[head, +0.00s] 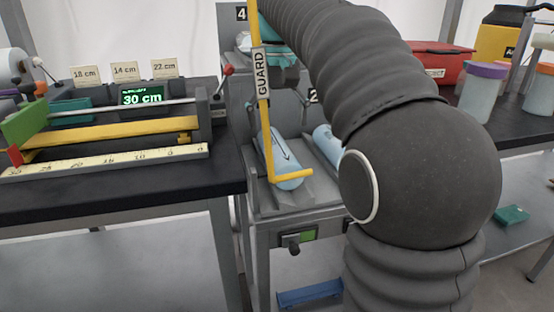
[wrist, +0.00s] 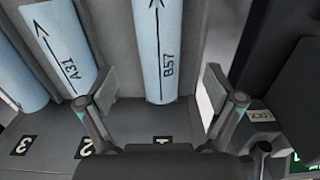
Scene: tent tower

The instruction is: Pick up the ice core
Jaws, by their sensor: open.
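A yellow guard bar (head: 263,110) stands before the rack. A measuring bench (head: 110,140) with a 30 cm display is at the left. Tubs (head: 480,95) and a red case (head: 432,60) stand on the right bench. My arm blocks much of the middle.

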